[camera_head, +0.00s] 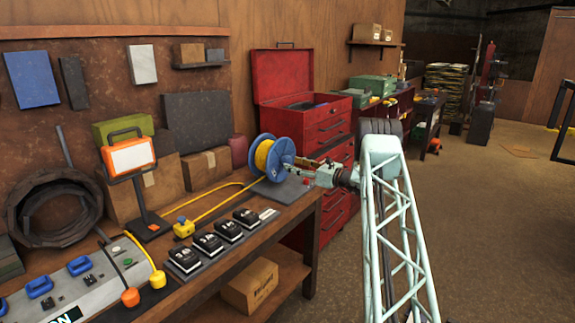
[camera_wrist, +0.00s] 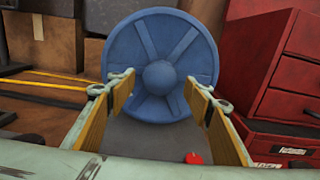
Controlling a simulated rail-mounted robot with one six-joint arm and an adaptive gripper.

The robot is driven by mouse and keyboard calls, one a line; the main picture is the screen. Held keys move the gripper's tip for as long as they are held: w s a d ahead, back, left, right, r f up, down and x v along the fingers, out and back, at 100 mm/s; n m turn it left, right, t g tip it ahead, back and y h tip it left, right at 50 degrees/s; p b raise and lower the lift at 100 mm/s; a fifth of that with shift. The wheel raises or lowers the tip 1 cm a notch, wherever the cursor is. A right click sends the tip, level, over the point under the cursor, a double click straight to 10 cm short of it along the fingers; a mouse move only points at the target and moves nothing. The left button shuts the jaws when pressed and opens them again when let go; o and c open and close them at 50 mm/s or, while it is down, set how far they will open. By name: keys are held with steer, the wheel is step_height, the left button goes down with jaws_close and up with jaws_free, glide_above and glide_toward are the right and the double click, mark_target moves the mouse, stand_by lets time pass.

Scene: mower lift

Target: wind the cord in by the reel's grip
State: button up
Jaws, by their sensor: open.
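The reel (camera_head: 265,157) has blue flanges and yellow cord wound on it, and stands on a grey plate (camera_head: 283,192) at the bench's far end. Its blue spoked face and round hub (camera_wrist: 160,76) fill the middle of the wrist view. My gripper (camera_head: 297,168) is open and empty, pointing at that face; its fingers (camera_wrist: 161,90) frame the hub. A small red piece (camera_wrist: 193,157) shows low between the fingers; I cannot tell whether it is the reel's grip. The yellow cord (camera_head: 222,203) runs from the reel along the bench to a yellow block (camera_head: 183,228).
A red tool cabinet (camera_head: 327,132) stands right behind the reel. Several black switch boxes (camera_head: 208,243) line the bench's front, near a grey console (camera_head: 75,290). A lamp-like orange panel (camera_head: 128,156) and cardboard boxes (camera_head: 205,167) stand behind. The floor at right is open.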

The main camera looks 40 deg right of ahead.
mark_target(289, 163)
steer(key=shift+x, duration=2.1)
steer(key=shift+c, duration=0.2)
steer(key=c, duration=1.1)
